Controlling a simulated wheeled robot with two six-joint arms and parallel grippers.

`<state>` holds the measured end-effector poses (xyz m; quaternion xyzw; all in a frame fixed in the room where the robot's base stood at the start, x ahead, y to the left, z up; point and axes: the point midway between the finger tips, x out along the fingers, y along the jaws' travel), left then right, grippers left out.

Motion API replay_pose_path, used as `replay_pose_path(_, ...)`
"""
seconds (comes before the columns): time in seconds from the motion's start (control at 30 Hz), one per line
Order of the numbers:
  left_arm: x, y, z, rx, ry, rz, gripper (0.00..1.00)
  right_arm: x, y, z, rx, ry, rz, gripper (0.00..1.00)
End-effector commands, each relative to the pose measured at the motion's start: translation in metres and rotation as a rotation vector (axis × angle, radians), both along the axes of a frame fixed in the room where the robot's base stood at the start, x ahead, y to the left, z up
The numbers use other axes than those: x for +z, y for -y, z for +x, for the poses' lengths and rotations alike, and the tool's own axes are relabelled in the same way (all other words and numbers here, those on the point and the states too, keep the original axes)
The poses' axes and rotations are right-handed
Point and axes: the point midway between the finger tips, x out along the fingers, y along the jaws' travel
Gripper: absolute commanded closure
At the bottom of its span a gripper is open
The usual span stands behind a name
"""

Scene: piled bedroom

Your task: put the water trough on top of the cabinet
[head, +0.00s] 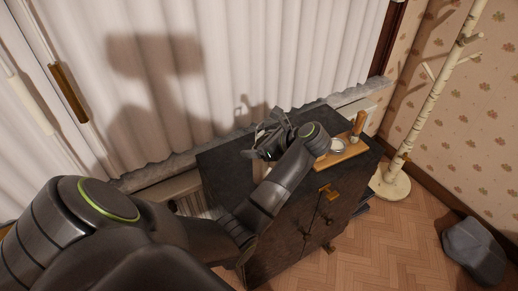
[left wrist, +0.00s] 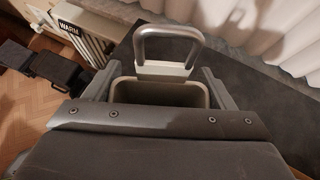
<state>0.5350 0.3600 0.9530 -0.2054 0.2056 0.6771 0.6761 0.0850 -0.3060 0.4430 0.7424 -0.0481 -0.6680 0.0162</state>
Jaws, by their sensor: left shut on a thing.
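The water trough (left wrist: 165,70) is a pale, hollow container with a grey loop handle, seen from above in the left wrist view. My left gripper (left wrist: 160,95) is shut on it, with a finger at each side. In the head view my left gripper (head: 270,142) is over the left-middle part of the dark cabinet's top (head: 222,160). I cannot tell whether the trough touches the top. The cabinet top also shows in the left wrist view (left wrist: 262,92). My right gripper is not in view.
A wooden board (head: 343,154) with a round white item and an upright wooden-handled item occupies the cabinet's right side. Curtains (head: 230,60) hang behind. A pale coat stand (head: 410,140) stands at right, and a grey lump (head: 473,250) lies on the floor.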

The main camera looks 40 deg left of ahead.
Motion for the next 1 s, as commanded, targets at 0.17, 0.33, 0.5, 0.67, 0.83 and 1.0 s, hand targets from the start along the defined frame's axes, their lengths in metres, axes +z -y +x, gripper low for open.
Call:
replay_pose_path(0.17, -0.017, 0.0, 0.0, -0.002, 0.001, 0.0, 0.43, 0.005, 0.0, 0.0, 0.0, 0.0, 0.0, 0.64)
replay_pose_path(0.33, -0.018, 0.0, 0.0, -0.001, 0.002, 0.0, 0.43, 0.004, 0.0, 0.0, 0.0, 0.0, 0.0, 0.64)
replay_pose_path(0.5, -0.021, 0.0, 0.0, -0.001, 0.002, 0.0, 0.43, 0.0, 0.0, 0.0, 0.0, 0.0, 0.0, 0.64)
replay_pose_path(0.67, -0.02, 0.0, 0.0, -0.001, 0.001, -0.001, 0.03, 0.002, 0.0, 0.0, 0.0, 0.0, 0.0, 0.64)
replay_pose_path(0.83, -0.02, 0.0, 0.0, -0.001, 0.0, -0.001, 0.01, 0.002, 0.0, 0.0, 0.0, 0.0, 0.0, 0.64)
replay_pose_path(1.0, -0.018, 0.0, 0.0, -0.001, 0.0, -0.001, 0.01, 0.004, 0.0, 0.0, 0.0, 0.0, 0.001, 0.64)
